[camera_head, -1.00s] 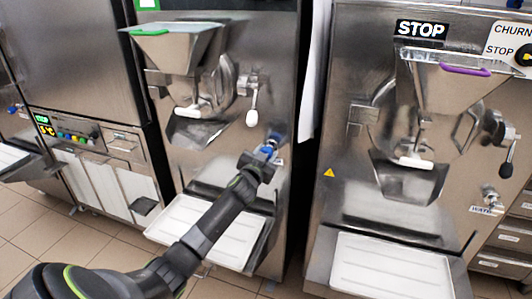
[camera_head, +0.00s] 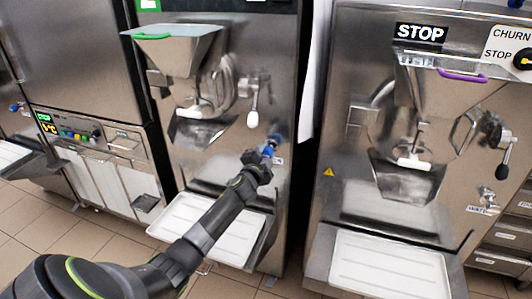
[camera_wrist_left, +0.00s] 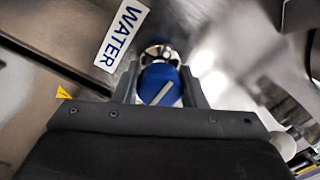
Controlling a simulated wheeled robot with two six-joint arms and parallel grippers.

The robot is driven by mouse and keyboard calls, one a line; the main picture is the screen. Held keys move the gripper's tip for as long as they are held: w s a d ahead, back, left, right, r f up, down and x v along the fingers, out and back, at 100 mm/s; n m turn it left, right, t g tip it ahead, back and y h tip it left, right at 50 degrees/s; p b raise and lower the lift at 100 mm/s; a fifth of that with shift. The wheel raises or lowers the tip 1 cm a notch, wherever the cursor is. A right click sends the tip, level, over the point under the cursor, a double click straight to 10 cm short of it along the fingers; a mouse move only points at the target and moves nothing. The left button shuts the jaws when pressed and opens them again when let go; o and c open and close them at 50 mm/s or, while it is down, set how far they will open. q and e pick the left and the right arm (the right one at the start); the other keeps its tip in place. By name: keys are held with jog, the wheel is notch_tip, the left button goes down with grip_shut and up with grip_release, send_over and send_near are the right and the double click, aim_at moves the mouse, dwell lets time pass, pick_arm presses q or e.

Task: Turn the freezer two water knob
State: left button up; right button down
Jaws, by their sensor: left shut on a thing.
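The water knob (camera_wrist_left: 160,85) is blue with a white line across its face, which lies at a slant in the left wrist view. It sits on a metal valve beside a white WATER label (camera_wrist_left: 124,34). My left gripper (camera_wrist_left: 161,91) is shut on the knob, with one finger on each side of it. In the head view my left gripper (camera_head: 267,151) reaches the front of the middle freezer (camera_head: 240,45), low on its right side, and partly hides the knob there. My right gripper is not in view.
A white tray (camera_head: 207,229) lies below my left forearm. The right freezer (camera_head: 365,60) has its own water valve (camera_head: 488,197), a STOP label and another white tray (camera_head: 390,268).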

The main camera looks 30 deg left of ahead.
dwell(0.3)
pick_arm(q)
jog(key=o, duration=1)
jog(key=shift+s, duration=0.1)
jog(key=v, duration=1.7)
jog(key=shift+s+f, duration=0.1)
jog(key=shift+s, duration=0.05)
